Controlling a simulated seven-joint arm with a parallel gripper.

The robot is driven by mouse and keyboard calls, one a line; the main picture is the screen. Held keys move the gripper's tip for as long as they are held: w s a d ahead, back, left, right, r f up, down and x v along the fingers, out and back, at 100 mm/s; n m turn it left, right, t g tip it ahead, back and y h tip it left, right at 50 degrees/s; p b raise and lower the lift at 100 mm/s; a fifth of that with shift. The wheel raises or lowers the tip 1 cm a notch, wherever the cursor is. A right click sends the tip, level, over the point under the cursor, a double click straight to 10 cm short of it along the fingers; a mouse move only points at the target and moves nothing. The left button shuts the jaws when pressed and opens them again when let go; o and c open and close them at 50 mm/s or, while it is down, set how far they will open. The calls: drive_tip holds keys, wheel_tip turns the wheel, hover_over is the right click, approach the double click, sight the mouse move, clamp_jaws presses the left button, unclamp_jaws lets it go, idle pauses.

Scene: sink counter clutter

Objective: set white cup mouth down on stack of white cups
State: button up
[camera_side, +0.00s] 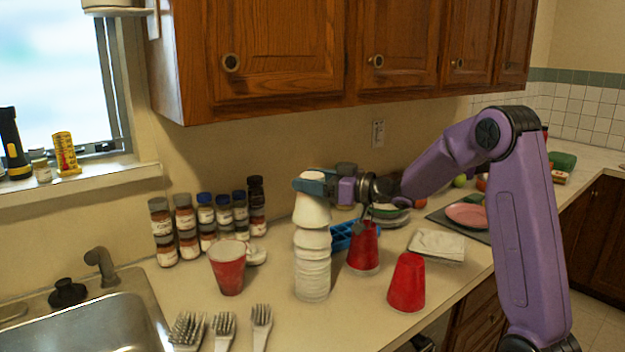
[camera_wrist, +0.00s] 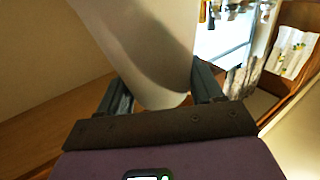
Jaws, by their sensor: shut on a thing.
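My gripper (camera_side: 318,187) is shut on a white cup (camera_side: 311,210) at the top of the stack of white cups (camera_side: 312,268). The held cup is mouth down, its narrow end up between the fingers, and looks about upright. Its lower rim meets or nearly meets the stack; I cannot tell whether it bears weight there. The stack stands upright on the counter, with several nested cups. In the wrist view the white cup (camera_wrist: 150,45) fills the space between the two fingers (camera_wrist: 160,92); the stack is hidden there.
Red cups stand near the stack: one at left (camera_side: 228,268), one behind right (camera_side: 363,248), one at front right (camera_side: 406,283). Spice jars (camera_side: 205,225) line the wall. A blue rack (camera_side: 341,237) is just behind the stack.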

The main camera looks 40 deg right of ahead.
drive_tip(key=shift+f, duration=0.9)
idle(0.4)
drive_tip(key=o, duration=1.1)
drive_tip(key=shift+c, duration=0.2)
drive_tip(key=v, duration=1.7)
drive_tip(key=shift+s, duration=0.25)
drive_tip(key=shift+w, duration=0.15)
